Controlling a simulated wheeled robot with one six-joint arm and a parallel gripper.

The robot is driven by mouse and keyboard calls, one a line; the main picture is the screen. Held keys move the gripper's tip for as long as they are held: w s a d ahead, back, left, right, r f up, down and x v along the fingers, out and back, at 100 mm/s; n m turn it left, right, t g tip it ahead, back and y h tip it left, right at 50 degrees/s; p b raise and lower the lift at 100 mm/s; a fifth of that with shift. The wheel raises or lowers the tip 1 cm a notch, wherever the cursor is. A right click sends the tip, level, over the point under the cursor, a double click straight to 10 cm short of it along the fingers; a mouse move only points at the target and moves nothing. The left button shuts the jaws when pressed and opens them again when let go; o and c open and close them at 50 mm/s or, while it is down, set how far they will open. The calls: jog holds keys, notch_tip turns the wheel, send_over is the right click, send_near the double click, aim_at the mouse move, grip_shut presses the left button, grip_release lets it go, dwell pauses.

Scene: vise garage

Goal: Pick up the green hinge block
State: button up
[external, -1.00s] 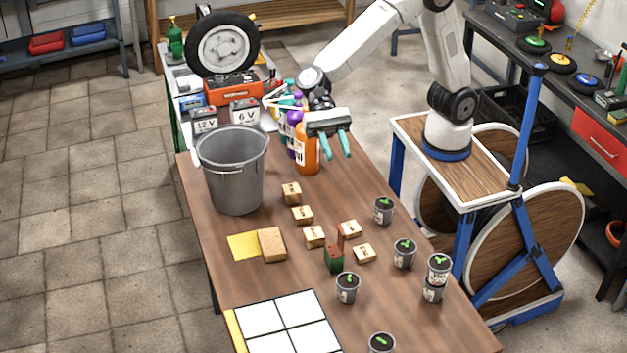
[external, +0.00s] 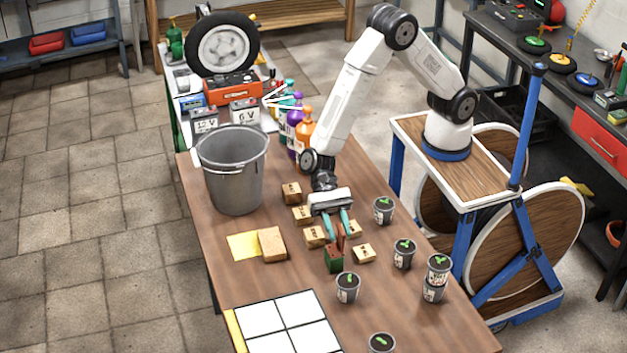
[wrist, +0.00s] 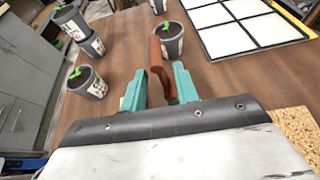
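The green hinge block (external: 334,262) stands upright on the wooden table in the external view, with a reddish-brown upright part on top. My gripper (external: 338,236) points down just above it, its two teal fingers apart. In the wrist view the reddish-brown part (wrist: 157,56) shows between and just beyond the fingertips of my gripper (wrist: 160,80). The fingers are open, with a gap between them. I cannot tell whether either finger touches the block. Its green body is hidden in the wrist view.
Several wooden blocks (external: 364,252) lie close around the hinge block. Small plant pots (external: 348,289) stand to its right and front. A grey bucket (external: 234,180) is at the back left. A white grid panel (external: 283,322) lies at the front.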

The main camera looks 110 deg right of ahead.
aim_at(343, 246)
jog(key=x, duration=0.4)
jog(key=shift+w+a, duration=0.1)
jog(key=shift+a, duration=0.35)
grip_shut()
jog(key=shift+r, duration=0.1)
dwell(0.9)
